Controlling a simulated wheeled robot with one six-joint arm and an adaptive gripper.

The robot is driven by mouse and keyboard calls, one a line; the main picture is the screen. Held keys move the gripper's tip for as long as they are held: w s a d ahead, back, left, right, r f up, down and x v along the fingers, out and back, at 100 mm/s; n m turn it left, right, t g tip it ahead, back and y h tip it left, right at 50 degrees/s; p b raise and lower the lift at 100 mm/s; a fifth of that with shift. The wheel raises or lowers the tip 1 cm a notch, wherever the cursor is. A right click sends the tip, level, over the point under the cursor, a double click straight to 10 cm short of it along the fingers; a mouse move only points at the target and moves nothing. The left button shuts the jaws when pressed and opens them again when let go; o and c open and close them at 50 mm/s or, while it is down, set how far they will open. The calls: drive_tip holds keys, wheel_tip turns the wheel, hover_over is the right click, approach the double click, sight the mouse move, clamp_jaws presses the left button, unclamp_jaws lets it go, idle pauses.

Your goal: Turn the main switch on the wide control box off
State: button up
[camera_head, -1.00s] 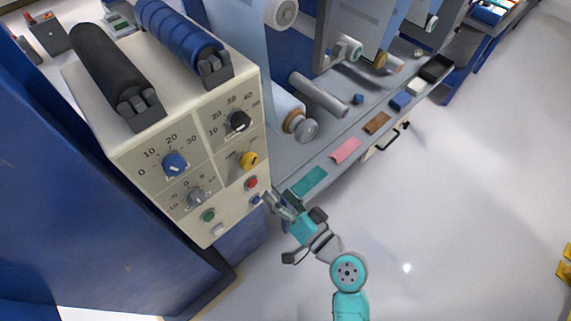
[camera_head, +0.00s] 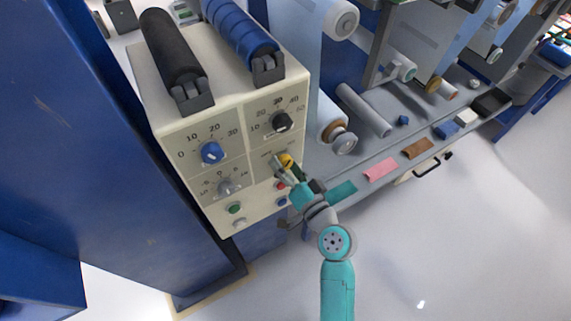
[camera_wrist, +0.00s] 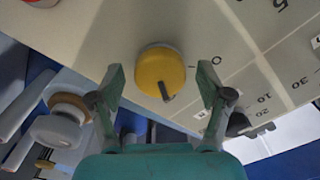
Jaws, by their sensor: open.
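The wide control box (camera_head: 163,130) is cream coloured and fills the left-centre of the head view, its front panel full of knobs and buttons. A yellow rotary knob (camera_head: 286,159) sits on its right part, partly covered by my gripper (camera_head: 287,169). In the wrist view the yellow knob (camera_wrist: 159,70) shows clearly, with a dark grey pointer toward its lower right and an "O" mark to its right. My gripper (camera_wrist: 161,77) is open, one finger on each side of the knob; a gap shows on both sides. I cannot tell the depth between fingertips and panel.
The panel also holds a blue knob (camera_head: 211,152), a black knob (camera_head: 281,122), a grey knob (camera_head: 227,188) and several buttons, some close under my gripper. A machine shelf with coloured pads (camera_head: 381,169) runs to the right. Open floor (camera_head: 450,240) lies at lower right.

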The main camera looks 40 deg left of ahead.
drive_tip(key=shift+a, duration=0.15)
drive_tip(key=c, duration=1.2)
drive_tip(key=shift+o, duration=0.2)
drive_tip(key=n, duration=0.3)
drive_tip(key=shift+n, duration=0.4)
drive_tip(key=n, duration=0.3)
drive_tip(key=shift+n, duration=0.3)
drive_tip(key=n, duration=0.6)
drive_tip(key=shift+n, duration=0.4)
